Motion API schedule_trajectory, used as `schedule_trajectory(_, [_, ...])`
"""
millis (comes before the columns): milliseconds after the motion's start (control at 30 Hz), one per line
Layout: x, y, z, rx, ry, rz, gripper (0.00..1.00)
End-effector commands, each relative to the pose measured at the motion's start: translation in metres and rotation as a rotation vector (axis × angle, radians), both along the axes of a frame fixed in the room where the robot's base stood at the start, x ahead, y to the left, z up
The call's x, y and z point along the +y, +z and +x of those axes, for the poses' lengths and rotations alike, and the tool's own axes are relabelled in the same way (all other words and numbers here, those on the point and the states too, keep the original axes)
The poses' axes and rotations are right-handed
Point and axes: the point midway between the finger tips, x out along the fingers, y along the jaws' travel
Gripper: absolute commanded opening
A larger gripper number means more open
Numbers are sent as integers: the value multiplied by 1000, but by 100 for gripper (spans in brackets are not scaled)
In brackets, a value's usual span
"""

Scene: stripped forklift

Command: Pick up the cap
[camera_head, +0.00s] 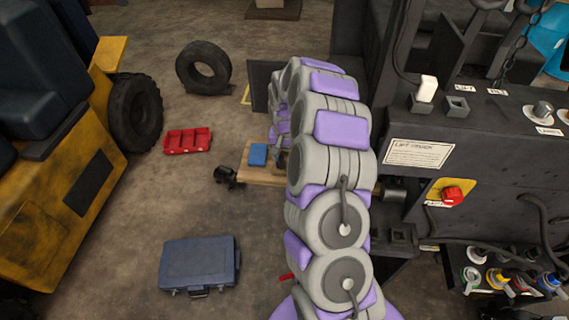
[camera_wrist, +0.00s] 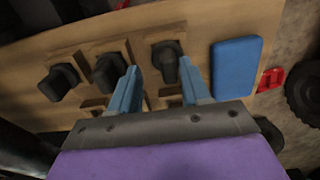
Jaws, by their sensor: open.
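A wooden board (camera_wrist: 215,20) fills much of the wrist view. Several black knob-like pieces sit on square wooden mounts: a left one (camera_wrist: 60,82), a middle one (camera_wrist: 108,72) and a right one (camera_wrist: 166,58). I cannot tell for sure which is the cap. My gripper (camera_wrist: 159,69) has two blue fingers, spread apart and empty over the board. The right piece appears between the fingertips and the middle one is beside the left finger; contact is not visible. In the head view my arm hides the gripper and most of the board (camera_head: 262,179).
A blue block (camera_wrist: 235,68) lies on the board right of the fingers. A red tray (camera_head: 187,141), a tyre (camera_head: 203,67) and a blue case (camera_head: 200,264) lie on the floor. A dark control panel (camera_head: 480,130) stands right of my arm. Floor left of the board is mostly clear.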

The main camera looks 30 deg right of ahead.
Motion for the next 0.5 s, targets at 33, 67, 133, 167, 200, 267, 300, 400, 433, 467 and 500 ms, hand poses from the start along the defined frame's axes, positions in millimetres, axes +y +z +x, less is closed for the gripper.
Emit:
schedule_trajectory(33, [2, -5, 0, 0, 2, -1, 47])
schedule_trajectory(67, [3, -5, 0, -1, 2, -3, 47])
schedule_trajectory(133, [5, -6, 1, -2, 3, -6, 47])
schedule_trajectory(167, [6, -5, 1, -2, 3, -6, 47])
schedule_trajectory(200, [6, -5, 1, -1, 3, -6, 47])
schedule_trajectory(267, [6, -5, 1, -1, 3, -6, 47])
schedule_trajectory(300, [5, -6, 1, 0, 3, -5, 43])
schedule_trajectory(400, [2, -6, 0, 0, 2, 0, 33])
schedule_trajectory(433, [1, -6, 0, 1, 2, 1, 31])
schedule_trajectory(467, [1, -7, 0, 1, 2, 1, 28])
schedule_trajectory(500, [1, -7, 0, 1, 2, 2, 24])
